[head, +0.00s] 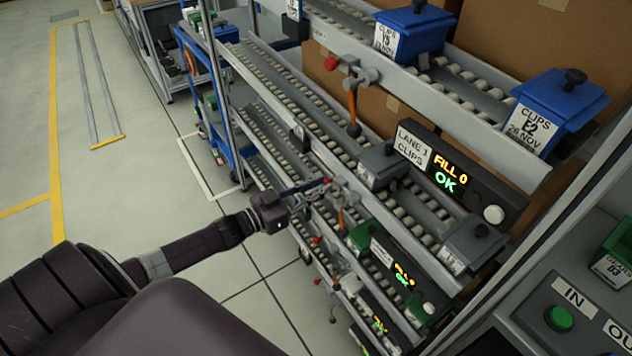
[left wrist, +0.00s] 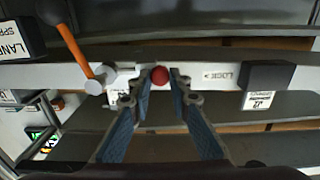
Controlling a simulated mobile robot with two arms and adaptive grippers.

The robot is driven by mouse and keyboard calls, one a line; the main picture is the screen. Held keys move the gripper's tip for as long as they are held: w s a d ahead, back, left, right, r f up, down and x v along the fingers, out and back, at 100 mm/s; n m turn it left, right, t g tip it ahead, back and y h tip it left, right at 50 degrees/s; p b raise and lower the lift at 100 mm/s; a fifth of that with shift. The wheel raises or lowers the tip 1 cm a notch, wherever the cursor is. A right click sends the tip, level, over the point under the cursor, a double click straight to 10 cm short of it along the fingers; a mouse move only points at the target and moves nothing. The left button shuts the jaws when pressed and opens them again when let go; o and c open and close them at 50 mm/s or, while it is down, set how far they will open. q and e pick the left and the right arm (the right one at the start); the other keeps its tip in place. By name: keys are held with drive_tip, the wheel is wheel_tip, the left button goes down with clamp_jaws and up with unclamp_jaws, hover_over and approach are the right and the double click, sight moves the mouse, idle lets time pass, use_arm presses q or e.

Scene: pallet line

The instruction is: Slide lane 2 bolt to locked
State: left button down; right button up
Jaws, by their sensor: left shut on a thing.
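The bolt's red knob (left wrist: 160,75) sits at a pale rail (left wrist: 210,75) in the left wrist view. My left gripper (left wrist: 160,84) has its two blue-padded fingers on either side of the knob, shut on it. A marking that looks like LOCK (left wrist: 227,75), with a small arrow, is on the rail to the right of the knob. An orange lever (left wrist: 74,46) stands left of the knob. In the head view my left gripper (head: 327,184) reaches the middle rail from the left, and its fingertips partly hide the knob. My right gripper is not in view.
A black block (left wrist: 268,76) is on the rail at the right. In the head view, a lane 1 panel (head: 458,177) stands above and another display panel (head: 403,274) below. Several roller lanes surround the gripper. The floor (head: 150,205) at the left is clear.

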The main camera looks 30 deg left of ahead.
use_arm(q)
drive_tip(key=shift+s+d+f, duration=0.1)
drive_tip(key=shift+d, duration=0.1)
drive_tip(key=c, duration=1.8)
unclamp_jaws()
drive_tip(key=shift+d, duration=0.1)
drive_tip(key=shift+o, duration=0.2)
drive_tip(key=shift+s, duration=0.1)
drive_tip(key=v, duration=1.2)
